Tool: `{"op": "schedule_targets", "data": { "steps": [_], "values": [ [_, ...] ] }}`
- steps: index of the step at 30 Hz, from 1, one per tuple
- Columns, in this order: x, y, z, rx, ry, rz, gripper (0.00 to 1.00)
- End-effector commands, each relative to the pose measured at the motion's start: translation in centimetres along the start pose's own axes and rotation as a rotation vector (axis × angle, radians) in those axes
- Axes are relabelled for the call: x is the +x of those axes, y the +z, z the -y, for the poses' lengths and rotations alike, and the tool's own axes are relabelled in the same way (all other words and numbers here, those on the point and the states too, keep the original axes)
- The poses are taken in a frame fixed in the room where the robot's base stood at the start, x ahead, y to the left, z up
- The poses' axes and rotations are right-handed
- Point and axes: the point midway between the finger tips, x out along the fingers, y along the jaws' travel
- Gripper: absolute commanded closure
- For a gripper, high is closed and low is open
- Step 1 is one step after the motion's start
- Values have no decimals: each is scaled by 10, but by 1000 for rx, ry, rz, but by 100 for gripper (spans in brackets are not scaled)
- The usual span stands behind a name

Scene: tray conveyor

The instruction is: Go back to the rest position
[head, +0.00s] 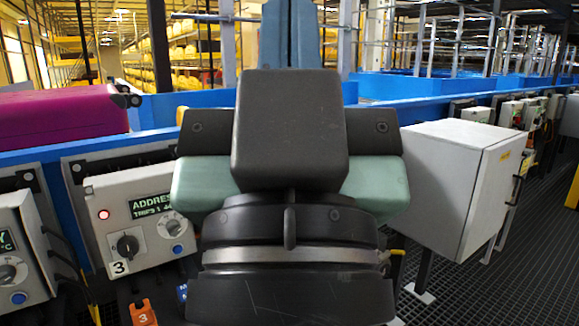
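My own arm fills the middle of the head view as dark grey and pale green links, seen from behind. My gripper and its fingers are not visible; the arm's own links may hide them. I cannot see whether it holds anything. A magenta suitcase-like case (62,116) lies at the left on the blue-sided conveyor (160,134).
Control boxes line the conveyor, one with a green display, knob and blue button (139,217), and another at the left edge (15,255). A large grey cabinet (440,185) stands close on the right. The dark grated floor (500,280) is open at lower right.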

Motion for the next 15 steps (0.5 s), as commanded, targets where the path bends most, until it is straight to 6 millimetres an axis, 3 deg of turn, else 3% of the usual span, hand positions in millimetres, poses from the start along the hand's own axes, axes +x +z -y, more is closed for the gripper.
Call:
{"op": "schedule_targets", "data": {
  "steps": [1,15],
  "values": [
    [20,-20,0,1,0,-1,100],
    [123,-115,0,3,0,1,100]
  ]
}}
